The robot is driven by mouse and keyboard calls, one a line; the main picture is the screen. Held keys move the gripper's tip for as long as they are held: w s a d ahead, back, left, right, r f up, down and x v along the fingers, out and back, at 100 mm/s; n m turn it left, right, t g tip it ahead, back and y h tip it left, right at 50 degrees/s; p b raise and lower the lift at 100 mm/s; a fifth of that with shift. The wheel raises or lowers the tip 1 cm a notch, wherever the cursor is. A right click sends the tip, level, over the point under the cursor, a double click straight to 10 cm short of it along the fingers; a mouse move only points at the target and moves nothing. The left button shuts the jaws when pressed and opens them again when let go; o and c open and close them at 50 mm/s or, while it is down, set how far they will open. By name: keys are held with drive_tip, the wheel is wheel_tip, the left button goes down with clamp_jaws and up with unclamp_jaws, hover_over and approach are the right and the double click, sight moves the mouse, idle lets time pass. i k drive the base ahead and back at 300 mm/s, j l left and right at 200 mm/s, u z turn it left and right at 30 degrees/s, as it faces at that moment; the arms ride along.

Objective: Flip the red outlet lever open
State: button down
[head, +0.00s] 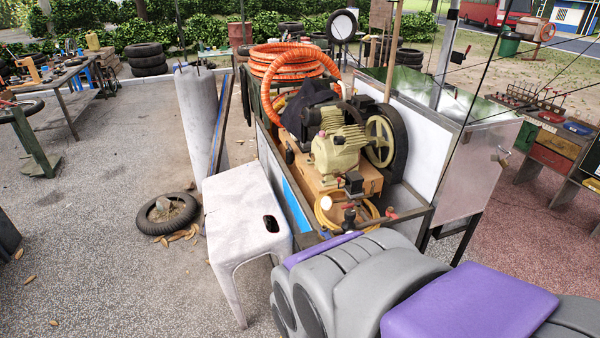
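The compressor (345,150), with a cream motor and pump, sits on a wooden base in the cart (270,165). At the cart's near end is a dark valve fitting (349,218) with a small red part (348,207) on top. Another small red handle-like part (391,213) shows just right of it. A small blue part (325,233) is to the left. I cannot tell which red part is the outlet lever, or its exact position. My grey and purple arm fills the lower right, close in front of these fittings. My gripper is not visible.
A white plastic stool (244,208) stands against the cart's left side. An orange hose coil (285,62) lies on the cart's far end, and a yellow hose (330,213) is near the fittings. Paving at left is mostly clear, except for a tire (150,222).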

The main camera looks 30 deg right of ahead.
sight(351, 204)
drive_tip(key=i, duration=1.35)
drive_tip(key=z, duration=0.45)
